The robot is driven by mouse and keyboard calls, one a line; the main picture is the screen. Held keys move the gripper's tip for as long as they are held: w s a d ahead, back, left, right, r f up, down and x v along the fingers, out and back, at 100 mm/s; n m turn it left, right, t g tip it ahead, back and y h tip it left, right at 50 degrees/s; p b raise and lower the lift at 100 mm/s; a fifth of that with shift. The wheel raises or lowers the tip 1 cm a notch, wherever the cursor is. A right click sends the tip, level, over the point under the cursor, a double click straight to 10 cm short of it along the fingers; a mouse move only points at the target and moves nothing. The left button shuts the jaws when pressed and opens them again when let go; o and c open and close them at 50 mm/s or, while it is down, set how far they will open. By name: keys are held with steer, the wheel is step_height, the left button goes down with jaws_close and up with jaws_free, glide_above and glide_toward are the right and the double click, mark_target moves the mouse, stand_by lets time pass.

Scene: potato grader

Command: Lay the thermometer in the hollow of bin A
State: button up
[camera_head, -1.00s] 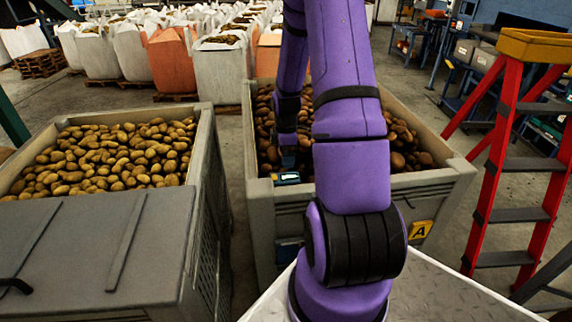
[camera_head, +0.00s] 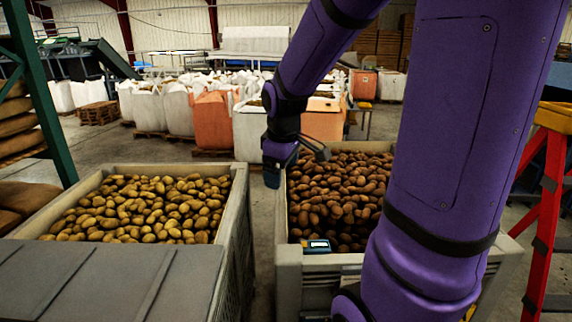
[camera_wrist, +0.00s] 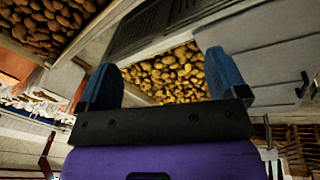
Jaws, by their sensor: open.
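Bin A (camera_head: 289,268) is the grey crate right of centre, heaped with brown potatoes (camera_head: 335,192). A small blue device with a pale display, seemingly the thermometer (camera_head: 318,246), is at its near edge. I cannot tell whether it rests on the rim or on the potatoes. My arm covers the right part of bin A; no hollow can be made out.
A second crate (camera_head: 238,205) of lighter potatoes stands at left, with a narrow gap between the crates. A red stepladder (camera_head: 548,215) stands at right. White and orange bulk bags (camera_head: 213,120) fill the back.

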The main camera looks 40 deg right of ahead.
steer(key=s+a+r+m+t, duration=0.1)
steer(key=s+a+r+m, duration=0.1)
steer(key=s+a+r, duration=0.3)
steer(key=s+a+r+m+t+y, duration=0.1)
steer(key=s+a+r, duration=0.4)
steer(key=s, duration=0.5)
steer(key=a+m, duration=0.1)
steer(key=a, duration=0.1)
steer(key=shift+s+a+m+t, duration=0.15)
steer(key=shift+a+m+t, duration=0.25)
